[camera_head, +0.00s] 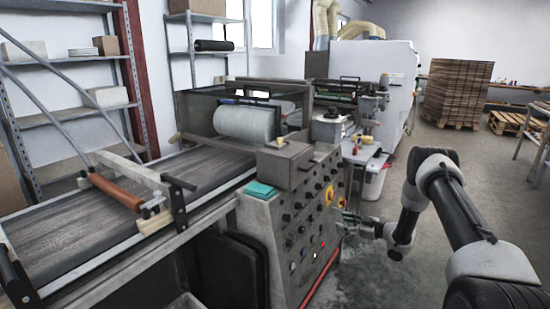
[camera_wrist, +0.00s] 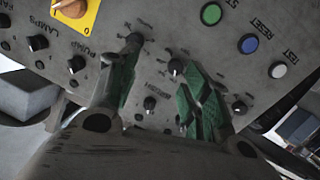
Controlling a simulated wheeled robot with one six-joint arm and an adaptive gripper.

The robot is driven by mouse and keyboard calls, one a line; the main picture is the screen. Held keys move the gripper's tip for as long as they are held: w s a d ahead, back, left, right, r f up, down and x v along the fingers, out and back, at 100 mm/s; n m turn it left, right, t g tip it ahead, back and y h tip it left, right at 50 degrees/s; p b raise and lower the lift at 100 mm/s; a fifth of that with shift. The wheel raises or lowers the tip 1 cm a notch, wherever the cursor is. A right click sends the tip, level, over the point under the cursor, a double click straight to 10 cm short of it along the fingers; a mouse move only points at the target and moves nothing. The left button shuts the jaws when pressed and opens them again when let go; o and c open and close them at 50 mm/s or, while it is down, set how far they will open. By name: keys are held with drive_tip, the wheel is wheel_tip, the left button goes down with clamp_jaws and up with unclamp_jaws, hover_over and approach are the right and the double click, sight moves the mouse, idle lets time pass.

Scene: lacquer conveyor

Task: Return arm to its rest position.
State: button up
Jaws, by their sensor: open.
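My gripper (camera_wrist: 158,85) is open, with its green-padded fingers spread in front of the grey control panel (camera_wrist: 165,25). In the wrist view, black knobs on the panel show around the fingertips, and one knob (camera_wrist: 150,103) shows in the gap between them. No object is held. I cannot tell whether a fingertip touches a knob. In the head view, my gripper (camera_head: 350,220) is beside the right part of the control panel (camera_head: 300,220), and my arm reaches to it from the right.
A conveyor (camera_head: 70,235) with an orange-brown roller (camera_head: 115,192) runs at the left. A teal item (camera_head: 260,189) lies on top of the console. A white bin (camera_head: 374,182) stands behind my gripper. Stacked brown sheets (camera_head: 455,92) stand far back. The floor at the right is mostly clear.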

drive_tip(key=s+d+f+m+g+h, duration=0.3)
drive_tip(key=s+d+f+m+h, duration=0.2)
drive_tip(key=d+f+h, duration=0.4)
drive_tip(key=s+d+r+m+g+h, duration=0.2)
drive_tip(key=s+d+r, duration=0.25)
drive_tip(key=r, duration=0.25)
drive_tip(key=s+d+r+m+g+h, duration=0.1)
drive_tip(key=s+d+r+g, duration=0.1)
drive_tip(key=s+d+r, duration=0.4)
drive_tip(key=s+a+r+m, duration=0.1)
drive_tip(key=s+a+r, duration=0.5)
drive_tip(key=s+r, duration=0.6)
drive_tip(key=s+a+r+m, duration=0.2)
drive_tip(key=s+a+r, duration=0.3)
drive_tip(key=s+r, duration=0.6)
drive_tip(key=s+a+r+m, duration=0.1)
drive_tip(key=s+a+r, duration=0.5)
drive_tip(key=s+r, duration=0.6)
wheel_tip(320, 180, up, 4)
drive_tip(key=shift+s+a+r+m+t+y, duration=0.15)
drive_tip(key=shift+s+a+m+t+y, duration=0.15)
drive_tip(key=shift+s+t, duration=0.1)
drive_tip(key=shift+o, duration=0.2)
